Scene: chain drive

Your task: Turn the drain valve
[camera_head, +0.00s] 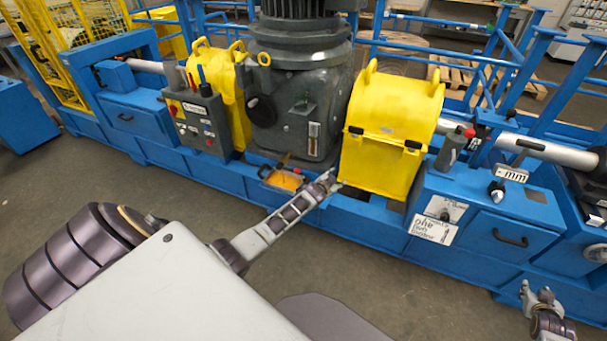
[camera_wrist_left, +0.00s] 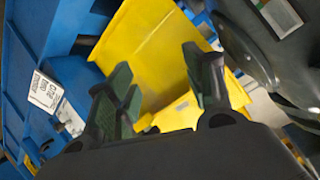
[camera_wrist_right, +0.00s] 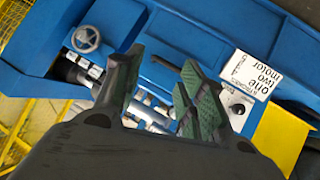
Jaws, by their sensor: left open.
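The grey gearbox (camera_head: 300,105) stands on the blue frame. At its foot a small orange-brown lever (camera_head: 285,158) shows, which may be the drain valve; its exact form is too small to tell. An orange tray (camera_head: 282,180) sits just below it. My left gripper (camera_head: 330,183) is to the right of the tray, near the foot of the yellow guard (camera_head: 385,135). In the left wrist view my left gripper (camera_wrist_left: 162,85) is open, with the guard (camera_wrist_left: 145,50) beyond its fingers. My right gripper (camera_head: 545,300) is low at the right, open and empty in its wrist view (camera_wrist_right: 160,75).
A grey control box (camera_head: 200,120) and a second yellow guard (camera_head: 232,95) stand left of the gearbox. A blue cabinet (camera_head: 500,235) with a handle and white labels is at the right. The grey floor (camera_head: 400,285) in front is partly clear.

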